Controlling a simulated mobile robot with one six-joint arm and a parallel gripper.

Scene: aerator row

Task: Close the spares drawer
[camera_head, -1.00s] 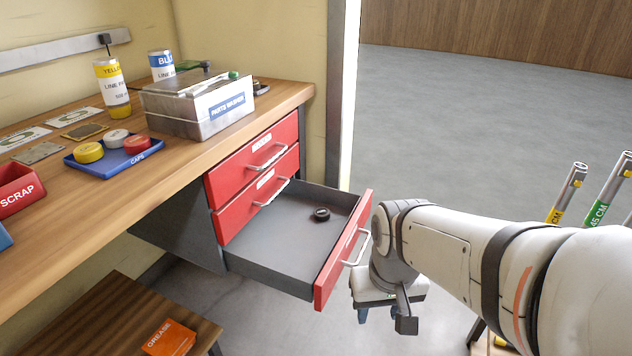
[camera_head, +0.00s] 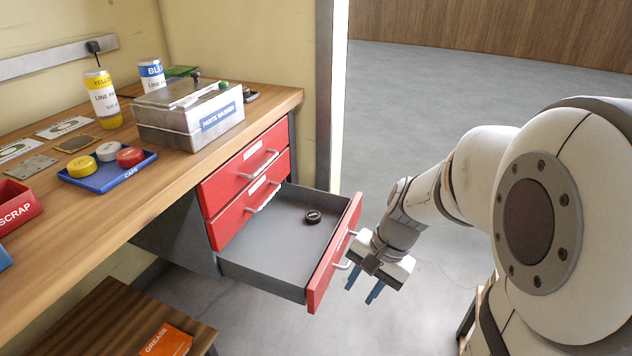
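The spares drawer (camera_head: 263,266) is the lowest of three red-fronted drawers under the bench and stands pulled well out. Its red front (camera_head: 333,255) carries a pale bar handle (camera_head: 343,252). A small black ring-shaped part (camera_head: 313,217) lies on the drawer's grey floor. My gripper (camera_head: 364,289) is just outside the drawer front, to the right of the handle, pointing downward. Its two blue fingers are apart with nothing between them. Whether it touches the handle is hard to tell.
The two upper drawers (camera_head: 243,160) are shut. On the wooden bench (camera_head: 150,200) stand a parts washer box (camera_head: 190,115), a blue caps tray (camera_head: 107,178) and a red scrap bin (camera_head: 17,206). A low stool with an orange grease box (camera_head: 166,341) is at the lower left. Open floor lies to the right.

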